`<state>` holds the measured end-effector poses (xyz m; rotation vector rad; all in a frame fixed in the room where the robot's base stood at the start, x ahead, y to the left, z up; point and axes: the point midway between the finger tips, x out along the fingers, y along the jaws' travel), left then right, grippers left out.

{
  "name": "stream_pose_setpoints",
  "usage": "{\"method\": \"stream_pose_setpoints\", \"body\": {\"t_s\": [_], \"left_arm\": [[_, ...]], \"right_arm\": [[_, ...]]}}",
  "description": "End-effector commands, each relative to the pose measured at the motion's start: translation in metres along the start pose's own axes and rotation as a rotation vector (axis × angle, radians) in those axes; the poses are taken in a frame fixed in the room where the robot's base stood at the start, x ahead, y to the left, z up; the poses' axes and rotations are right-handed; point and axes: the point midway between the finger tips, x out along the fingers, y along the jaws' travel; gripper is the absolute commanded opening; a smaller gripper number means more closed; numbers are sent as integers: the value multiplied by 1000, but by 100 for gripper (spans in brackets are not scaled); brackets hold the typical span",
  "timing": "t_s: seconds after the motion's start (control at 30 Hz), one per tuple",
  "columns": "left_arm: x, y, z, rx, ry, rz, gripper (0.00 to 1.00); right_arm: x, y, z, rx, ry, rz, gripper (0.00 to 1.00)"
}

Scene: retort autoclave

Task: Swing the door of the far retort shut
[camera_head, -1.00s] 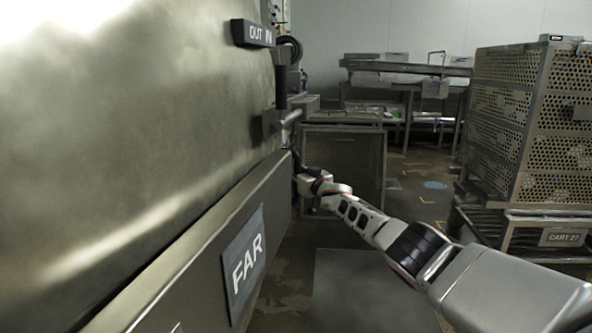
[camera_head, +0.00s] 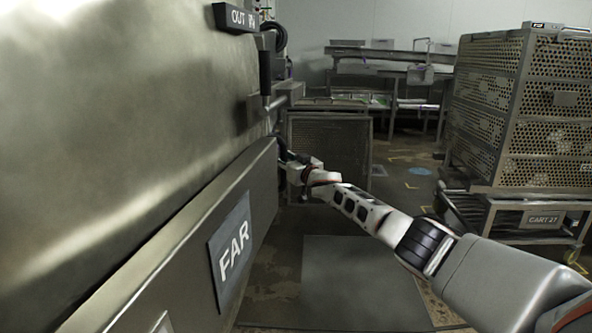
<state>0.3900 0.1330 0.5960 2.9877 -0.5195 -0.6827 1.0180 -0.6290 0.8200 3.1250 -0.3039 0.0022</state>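The far retort shows as a large brushed-metal surface (camera_head: 110,110) that fills the left of the head view. I cannot tell which part of this surface is the door. Below it runs a metal beam with a plate reading FAR (camera_head: 232,252). A dark upright handle (camera_head: 265,72) stands at its right edge, beside a metal bar (camera_head: 277,101). My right gripper (camera_head: 286,163) is at the far right end of the beam, below the handle. Its fingers are small, dark and partly hidden, so contact and opening are unclear. My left gripper is out of view.
A perforated metal crate (camera_head: 329,160) stands just behind my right gripper. A tall perforated basket stack (camera_head: 487,105) on cart 27 (camera_head: 541,219) stands at the right. Steel tables (camera_head: 385,55) stand at the back. The floor between (camera_head: 398,178) is mostly clear, with a grey mat (camera_head: 355,285) in front.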

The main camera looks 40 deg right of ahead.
Motion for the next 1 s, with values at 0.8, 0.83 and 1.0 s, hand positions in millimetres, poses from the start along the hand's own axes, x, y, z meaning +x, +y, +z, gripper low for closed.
{"method": "stream_pose_setpoints", "body": {"t_s": [0.8,0.83,1.0], "left_arm": [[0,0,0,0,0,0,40],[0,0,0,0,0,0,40],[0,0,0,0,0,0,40]], "right_arm": [[-85,-5,6,-1,-7,-8,33],[-88,-6,7,0,-7,-8,33],[-99,-5,6,0,-6,-7,33]]}}
